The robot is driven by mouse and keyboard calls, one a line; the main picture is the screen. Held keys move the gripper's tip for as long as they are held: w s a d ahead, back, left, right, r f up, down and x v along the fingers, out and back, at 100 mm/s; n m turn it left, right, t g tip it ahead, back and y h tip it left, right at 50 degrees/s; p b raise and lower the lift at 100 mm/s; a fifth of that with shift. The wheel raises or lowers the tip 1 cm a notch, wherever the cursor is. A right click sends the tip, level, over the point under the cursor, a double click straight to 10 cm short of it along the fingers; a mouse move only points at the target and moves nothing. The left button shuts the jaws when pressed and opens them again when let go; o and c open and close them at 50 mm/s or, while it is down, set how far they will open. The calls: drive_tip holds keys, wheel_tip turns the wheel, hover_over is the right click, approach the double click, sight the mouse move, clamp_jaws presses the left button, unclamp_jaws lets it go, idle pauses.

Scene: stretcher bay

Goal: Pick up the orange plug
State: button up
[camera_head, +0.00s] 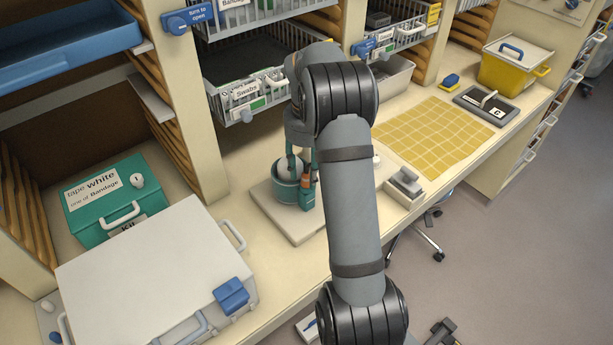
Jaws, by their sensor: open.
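My gripper (303,176) points down over a pale board on the counter, beside a teal round pot (285,184). Its jaws are open, partly hidden by my own arm. A small orange-brown patch (306,182) shows at the fingers, at the right side of the pot. It may be the orange plug, but it is too small and too covered to be sure. A rounded pale thing (290,166) shows at the top of the pot. I cannot tell whether the fingers touch the pot or the orange patch.
The pale board (292,227) lies on the counter. A large white case (150,270) and a teal kit box (112,198) stand left. A small grey-handled block (404,186) and a yellow grid mat (432,135) lie right. Wire baskets (243,92) hang behind.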

drive_tip(key=shift+f, duration=0.75)
drive_tip(key=shift+c, duration=0.3)
clamp_jaws()
